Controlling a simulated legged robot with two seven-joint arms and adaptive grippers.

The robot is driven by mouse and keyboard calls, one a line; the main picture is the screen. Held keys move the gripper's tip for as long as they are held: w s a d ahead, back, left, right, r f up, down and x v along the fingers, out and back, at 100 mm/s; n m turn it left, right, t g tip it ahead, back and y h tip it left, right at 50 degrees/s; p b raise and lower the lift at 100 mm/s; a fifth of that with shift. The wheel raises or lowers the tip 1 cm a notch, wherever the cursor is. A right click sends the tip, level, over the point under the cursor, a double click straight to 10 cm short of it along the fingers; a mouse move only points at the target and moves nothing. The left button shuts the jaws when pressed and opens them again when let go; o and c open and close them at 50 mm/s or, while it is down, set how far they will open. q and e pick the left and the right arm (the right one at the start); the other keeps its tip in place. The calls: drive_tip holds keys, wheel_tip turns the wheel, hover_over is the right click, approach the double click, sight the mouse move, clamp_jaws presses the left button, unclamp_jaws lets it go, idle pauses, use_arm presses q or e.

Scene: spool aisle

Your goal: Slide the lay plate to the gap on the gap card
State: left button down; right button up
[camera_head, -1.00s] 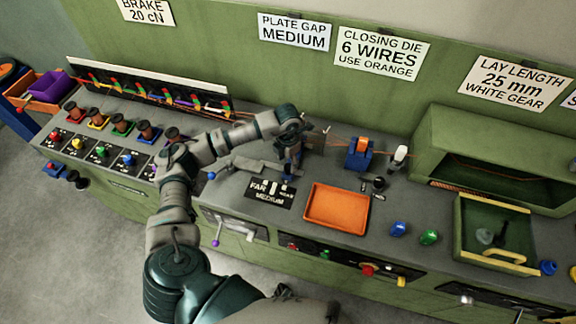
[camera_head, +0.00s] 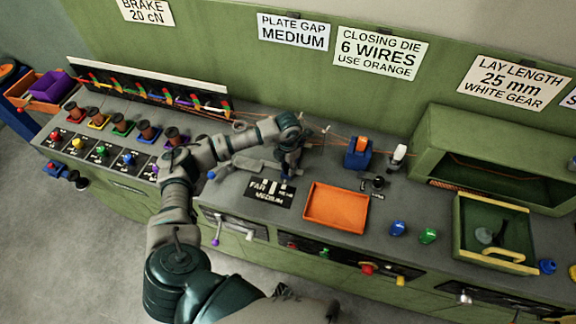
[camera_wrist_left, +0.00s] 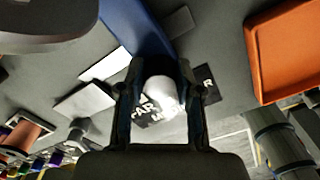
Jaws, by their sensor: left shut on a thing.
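The gap card (camera_head: 268,194) is a black card with white FAR, NEAR and MEDIUM lettering, left of the orange tray on the bench. My left gripper (camera_head: 289,177) points down at the card's back right edge and covers part of it. In the left wrist view the gripper (camera_wrist_left: 160,100) is shut on a pale rounded knob (camera_wrist_left: 160,88), which I take as the lay plate's. The card (camera_wrist_left: 148,113) shows behind the knob, partly hidden. The rest of the plate is hard to make out. A wall sign (camera_head: 293,31) reads PLATE GAP MEDIUM. My right gripper is out of view.
The orange tray (camera_head: 336,207) is close to the right of the card. A blue block with an orange top (camera_head: 358,153) stands behind the tray. Thin orange wires run past my gripper at the back. Blue and green knobs (camera_head: 428,236) stand farther right.

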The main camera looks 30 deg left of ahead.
use_arm(q)
drive_tip(key=shift+s+a, duration=0.2)
drive_tip(key=shift+a, duration=0.65)
drive_tip(key=shift+s+a, duration=0.2)
drive_tip(key=shift+a, duration=0.6)
drive_tip(key=c, duration=0.8)
unclamp_jaws()
drive_tip(key=shift+o, duration=0.2)
drive_tip(key=shift+r, duration=0.15)
wheel_tip(320, 180, up, 12)
drive_tip(key=shift+f, duration=0.25)
drive_tip(key=shift+a, duration=0.1)
